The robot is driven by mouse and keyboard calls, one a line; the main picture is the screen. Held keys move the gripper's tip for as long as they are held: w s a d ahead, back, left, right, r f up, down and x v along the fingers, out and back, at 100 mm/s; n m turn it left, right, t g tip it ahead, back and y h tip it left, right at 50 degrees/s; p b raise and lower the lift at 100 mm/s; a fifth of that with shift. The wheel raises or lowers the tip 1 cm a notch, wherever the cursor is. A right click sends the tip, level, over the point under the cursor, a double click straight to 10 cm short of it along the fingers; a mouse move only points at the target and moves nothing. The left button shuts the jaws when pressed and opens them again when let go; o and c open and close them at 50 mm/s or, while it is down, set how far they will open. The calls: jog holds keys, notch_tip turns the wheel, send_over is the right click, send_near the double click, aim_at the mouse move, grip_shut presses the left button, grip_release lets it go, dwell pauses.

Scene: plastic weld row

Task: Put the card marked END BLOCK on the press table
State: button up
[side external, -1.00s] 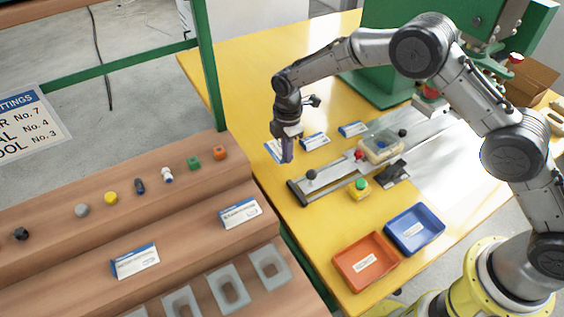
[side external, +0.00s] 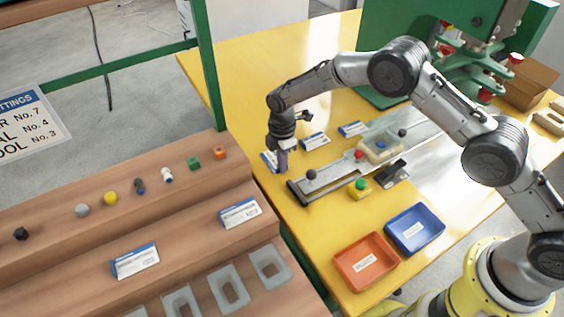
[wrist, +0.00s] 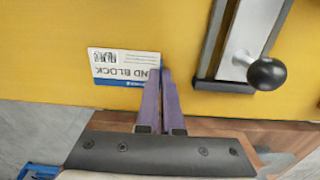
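The END BLOCK card (wrist: 122,66), white with a blue band, lies flat on the yellow table (wrist: 40,80) near its edge in the wrist view. In the side view the card (side external: 268,160) shows at the table's left part, partly behind my gripper (side external: 282,171). My gripper (wrist: 160,72) points down with its purple fingers together. The fingertips overlap the card's right end in the wrist view. I see no clear grip on the card; whether the tips press on it I cannot tell.
A metal rail with a black knob (wrist: 267,74) lies right beside my gripper. Two other cards (side external: 315,141) (side external: 353,129) lie farther back. Orange (side external: 366,262) and blue (side external: 414,229) trays stand in front. Wooden steps (side external: 150,215) adjoin the table's left edge.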

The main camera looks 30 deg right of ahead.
jog(key=o, duration=0.4)
notch_tip(320, 180, up, 12)
jog(key=shift+r, duration=0.2)
dwell(0.4)
jog(key=shift+r, duration=0.1)
jog(key=s+d+r+m+t, duration=0.1)
jog(key=s+d+r+m, duration=0.3)
jog(key=r, duration=0.3)
jog(key=s+d+r+m+t, duration=0.1)
jog(key=s+d+r+m, duration=0.1)
jog(key=s+d+r, duration=0.3)
jog(key=s+d+r+m+t, duration=0.1)
jog(key=s+d+r+m, duration=0.2)
jog(key=s+r, duration=0.4)
jog(key=s+d+m+t, duration=0.1)
jog(key=s+d+m, duration=0.2)
jog(key=s, duration=0.7)
jog(key=s+d+m+t, duration=0.1)
jog(key=s+d+m, duration=0.2)
jog(key=s+m, duration=0.3)
jog(key=s, duration=0.5)
jog(key=shift+s+d+t, duration=0.25)
jog(key=shift+s+t, duration=0.05)
